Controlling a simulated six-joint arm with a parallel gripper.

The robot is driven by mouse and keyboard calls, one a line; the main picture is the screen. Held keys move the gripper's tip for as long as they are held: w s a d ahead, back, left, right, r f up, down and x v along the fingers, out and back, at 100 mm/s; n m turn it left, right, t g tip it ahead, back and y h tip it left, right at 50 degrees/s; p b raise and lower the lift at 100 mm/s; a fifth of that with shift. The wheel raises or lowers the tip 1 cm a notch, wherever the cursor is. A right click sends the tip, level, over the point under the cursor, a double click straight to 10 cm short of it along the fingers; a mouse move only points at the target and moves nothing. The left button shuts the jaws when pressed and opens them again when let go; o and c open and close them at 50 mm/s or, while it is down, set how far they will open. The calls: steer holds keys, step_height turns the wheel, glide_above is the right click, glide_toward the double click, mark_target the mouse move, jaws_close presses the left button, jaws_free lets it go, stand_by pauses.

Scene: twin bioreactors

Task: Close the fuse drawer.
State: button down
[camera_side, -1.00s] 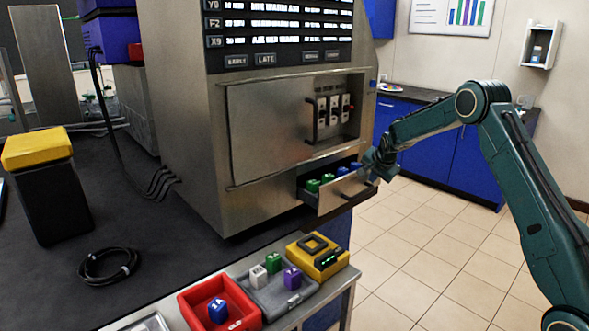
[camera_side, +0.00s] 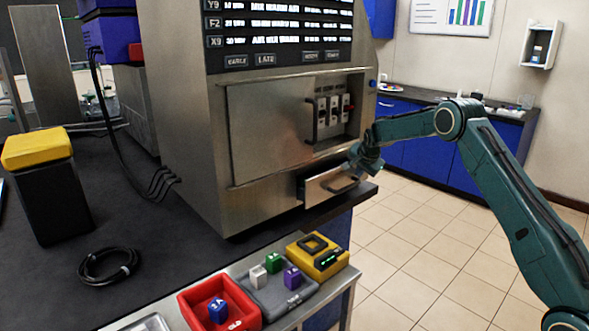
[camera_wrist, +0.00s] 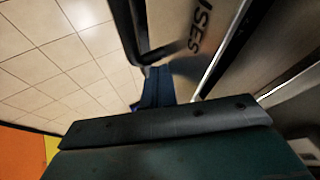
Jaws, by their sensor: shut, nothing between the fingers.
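The fuse drawer (camera_side: 322,190) is low in the front of the steel cabinet. Its front panel sits near the cabinet face, and no fuses show above its edge in the side view. A gap on its left side suggests that it is not fully flush, though this is hard to tell. My gripper (camera_side: 357,166) is at the drawer front, near its handle (camera_side: 343,187). In the wrist view the drawer front (camera_wrist: 185,25) carries the letters "SES", with my gripper (camera_wrist: 158,88) close to it. The fingers are shut and hold nothing; contact with the panel is unclear.
Above the drawer are a cabinet door (camera_side: 265,125) and a bay of switches (camera_side: 332,110). A red tray (camera_side: 250,318), a grey tray (camera_side: 268,298) with several small blocks, and a yellow device (camera_side: 317,256) stand in front. The floor (camera_side: 440,240) at right is clear.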

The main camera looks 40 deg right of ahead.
steer(key=shift+s, duration=0.2)
steer(key=s+a+r, duration=0.3)
steer(key=s+r, duration=0.5)
steer(key=shift+s+a, duration=0.15)
steer(key=shift+a, duration=0.25)
stand_by(0.4)
steer(key=s+a+f+t+y, duration=0.1)
steer(key=a+y, duration=0.1)
steer(key=a, duration=0.3)
steer(key=s+a+m+t+y, duration=0.1)
steer(key=s+a+t+y, duration=0.1)
steer(key=a, duration=0.4)
steer(key=shift+s+a+f+t+y, duration=0.2)
steer(key=shift+a+f+t+y, duration=0.05)
steer(key=shift+f+t+y, duration=0.1)
steer(key=shift+w, duration=0.1)
